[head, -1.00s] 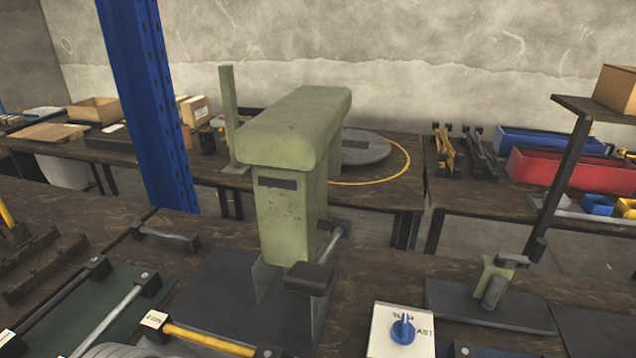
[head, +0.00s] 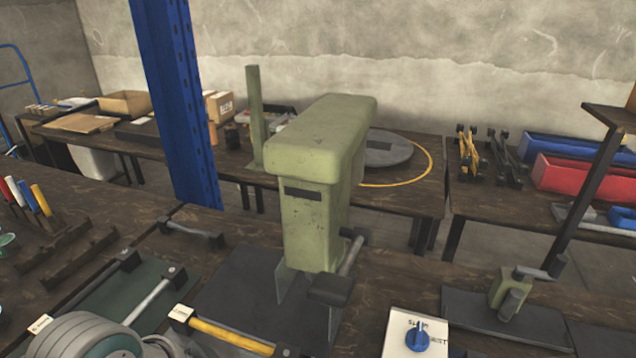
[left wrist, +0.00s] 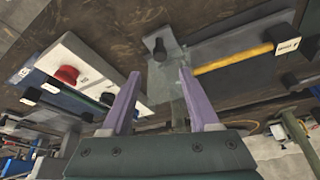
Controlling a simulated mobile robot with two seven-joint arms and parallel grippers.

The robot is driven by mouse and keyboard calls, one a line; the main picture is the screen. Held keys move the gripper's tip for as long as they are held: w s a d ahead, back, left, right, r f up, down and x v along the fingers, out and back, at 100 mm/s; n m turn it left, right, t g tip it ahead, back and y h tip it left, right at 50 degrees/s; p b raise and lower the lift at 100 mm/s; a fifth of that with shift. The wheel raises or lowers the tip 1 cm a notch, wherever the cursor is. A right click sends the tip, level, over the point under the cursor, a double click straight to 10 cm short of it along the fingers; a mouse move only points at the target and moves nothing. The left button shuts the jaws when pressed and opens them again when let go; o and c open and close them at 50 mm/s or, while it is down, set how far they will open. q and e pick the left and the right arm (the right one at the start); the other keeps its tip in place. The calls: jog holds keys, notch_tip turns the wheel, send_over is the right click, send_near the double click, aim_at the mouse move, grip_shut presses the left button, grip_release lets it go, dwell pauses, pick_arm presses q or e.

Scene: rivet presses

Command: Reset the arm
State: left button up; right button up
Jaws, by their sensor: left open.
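My left gripper (left wrist: 158,75) shows in the left wrist view as two purple fingers spread apart, with nothing between them. Its fingertips are below a dark block with a round knob in the picture. In the head view neither gripper shows; a grey, ringed rounded part at the lower left looks like my own arm. The green rivet press (head: 318,190) stands upright on the near bench, with a dark block on its front. My right gripper is in no view.
A white plate with a blue knob (head: 418,338) lies right of the press. A yellow-handled bar (head: 232,337) is in front of it. A small green press (head: 508,293) stands at the right. A blue post (head: 180,110) rises behind the bench. The left wrist view shows a red button (left wrist: 67,75).

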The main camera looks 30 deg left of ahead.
pick_arm(q)
jog(key=shift+v, duration=1.1)
jog(key=s+d+r, duration=0.2)
jog(key=s+r, duration=0.1)
jog(key=r, duration=0.3)
jog(key=s+d+r, duration=0.2)
jog(key=r, duration=0.5)
notch_tip(320, 180, up, 31)
jog(key=p, duration=3.2)
jog(key=shift+s+g, duration=0.2)
jog(key=shift+g, duration=0.2)
